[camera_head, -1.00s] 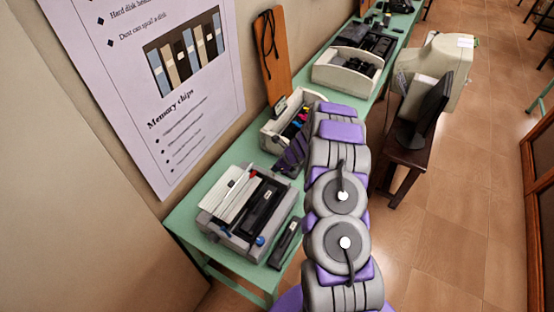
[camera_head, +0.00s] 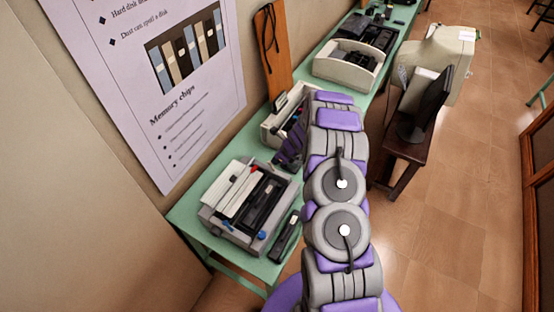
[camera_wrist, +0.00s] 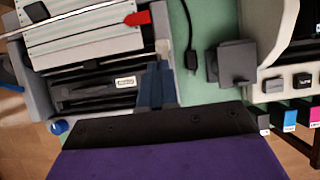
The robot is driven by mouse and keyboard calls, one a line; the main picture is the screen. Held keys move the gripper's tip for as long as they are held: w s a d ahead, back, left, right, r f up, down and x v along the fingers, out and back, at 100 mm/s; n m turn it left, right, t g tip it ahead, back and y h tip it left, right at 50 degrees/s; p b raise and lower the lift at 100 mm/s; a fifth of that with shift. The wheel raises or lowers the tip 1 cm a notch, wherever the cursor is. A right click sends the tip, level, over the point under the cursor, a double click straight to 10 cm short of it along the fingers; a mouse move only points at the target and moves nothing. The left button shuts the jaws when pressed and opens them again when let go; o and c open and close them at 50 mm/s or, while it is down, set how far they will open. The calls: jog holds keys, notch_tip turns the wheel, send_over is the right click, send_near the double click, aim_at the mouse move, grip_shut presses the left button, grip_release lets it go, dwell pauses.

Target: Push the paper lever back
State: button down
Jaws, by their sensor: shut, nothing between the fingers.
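The grey printer (camera_head: 232,232) stands on the green table, and its near side also shows in the wrist view (camera_wrist: 40,102). A red lever tip (camera_wrist: 137,18) stands at the printer's edge in the wrist view; it also shows as a small red spot in the head view (camera_head: 254,168). My gripper (camera_wrist: 157,68) is shut and empty, with its dark blue fingers below and slightly right of the red tip in the wrist view. I see a gap between them there. In the head view my arm hides much of the gripper.
A blue knob (camera_wrist: 58,127) is at the printer's corner. A black bar (camera_head: 285,236) lies beside the printer. A beige box with coloured cartridges (camera_wrist: 291,118) stands to the right in the wrist view. The green table (camera_head: 190,210) has a bare strip between them.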

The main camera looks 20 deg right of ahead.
jog(key=v, duration=1.3)
jog(key=shift+d, duration=0.15)
dwell(0.3)
